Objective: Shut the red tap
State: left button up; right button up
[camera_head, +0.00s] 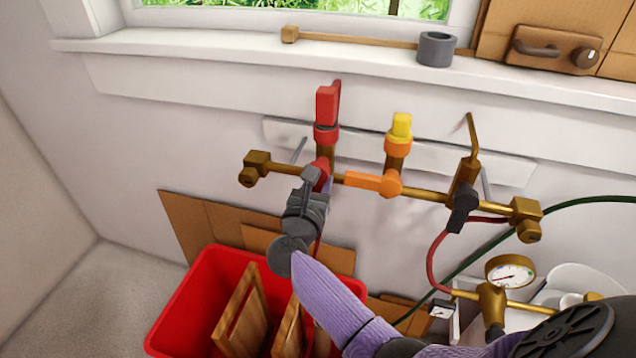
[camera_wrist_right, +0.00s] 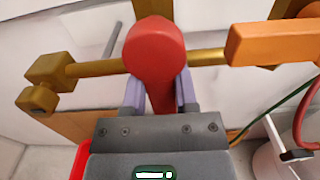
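The red tap's handle (camera_head: 321,172) sits on the brass pipe at the wall, below a red fitting (camera_head: 327,106). In the right wrist view the handle (camera_wrist_right: 153,50) shows its rounded end above the fingers, and its narrower part runs down between them, across the pipe. My right gripper (camera_head: 312,178) is at this handle, with one finger on each side. In the right wrist view the fingers (camera_wrist_right: 160,95) seem to touch the handle on both sides, so the gripper looks shut on it. My left gripper is not in view.
An orange tap handle (camera_head: 372,184) lies along the pipe to the right. A black tap handle (camera_head: 462,207) is farther right. A pressure gauge (camera_head: 510,272) and hoses are at lower right. A red bin (camera_head: 180,318) with wooden pieces stands below. A window sill (camera_head: 240,50) runs above.

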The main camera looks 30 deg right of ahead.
grip_shut()
dwell(1.0)
